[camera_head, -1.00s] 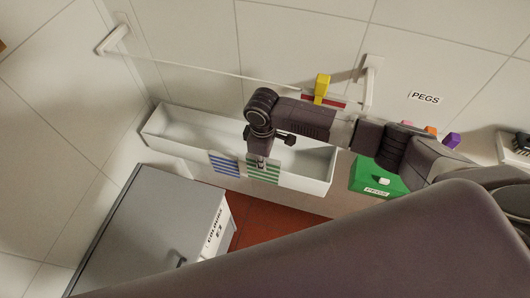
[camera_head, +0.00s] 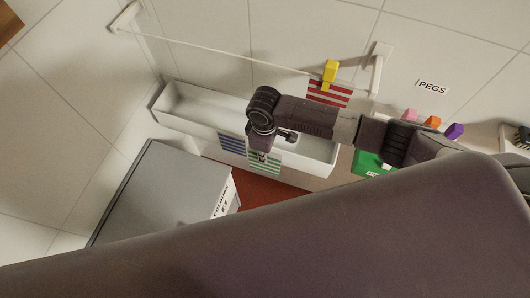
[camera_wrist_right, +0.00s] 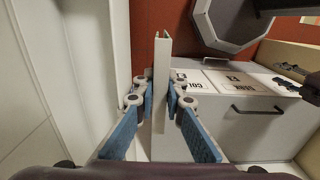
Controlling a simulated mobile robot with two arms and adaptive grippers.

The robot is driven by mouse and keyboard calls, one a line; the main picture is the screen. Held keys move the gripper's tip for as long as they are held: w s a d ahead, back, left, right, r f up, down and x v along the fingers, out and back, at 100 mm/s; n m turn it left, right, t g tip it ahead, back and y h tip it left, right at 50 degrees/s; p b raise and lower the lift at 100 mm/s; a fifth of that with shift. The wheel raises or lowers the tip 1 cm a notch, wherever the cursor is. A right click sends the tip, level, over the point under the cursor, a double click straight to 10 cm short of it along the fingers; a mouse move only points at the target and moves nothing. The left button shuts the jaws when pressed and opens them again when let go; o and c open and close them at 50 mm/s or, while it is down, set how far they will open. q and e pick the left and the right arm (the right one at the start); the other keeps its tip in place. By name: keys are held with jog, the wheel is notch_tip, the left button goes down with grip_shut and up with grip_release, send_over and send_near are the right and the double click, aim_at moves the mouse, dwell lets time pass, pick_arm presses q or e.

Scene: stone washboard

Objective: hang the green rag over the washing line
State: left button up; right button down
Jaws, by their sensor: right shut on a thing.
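The green and white striped rag (camera_head: 266,168) hangs over the front rim of the white trough (camera_head: 310,166) in the head view. My right gripper (camera_head: 262,156) reaches down over the rag's upper part and is shut on it at the rim; the gripper covers the rag's top. In the right wrist view its blue-padded fingers (camera_wrist_right: 164,104) stand on either side of a white upright edge; I cannot make out the rag there. The thin washing line (camera_head: 225,51) runs along the wall above the trough between two white brackets. My left gripper is not in view.
A red striped rag (camera_head: 328,95) hangs on the line's right end under a yellow peg (camera_head: 330,73). A blue striped rag (camera_head: 232,143) hangs on the rim, left of the green one. Coloured pegs (camera_head: 432,122) stand right. A grey cabinet (camera_head: 165,195) stands front left. The line's middle is free.

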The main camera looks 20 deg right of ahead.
jog(key=w+a+r, duration=0.2)
jog(key=r, duration=0.7)
jog(key=w+a+r, duration=0.1)
jog(key=a+r, duration=0.2)
jog(key=r, duration=0.5)
notch_tip(320, 180, up, 18)
send_over(270, 64)
jog(key=shift+a+f, duration=0.1)
jog(key=shift+w+f, duration=0.15)
jog(key=shift+f, duration=0.85)
jog(key=shift+f, duration=0.1)
dwell(0.7)
jog(key=shift+f+b, duration=0.5)
jog(key=shift+f, duration=3.6)
jog(key=c, duration=1.9)
grip_release()
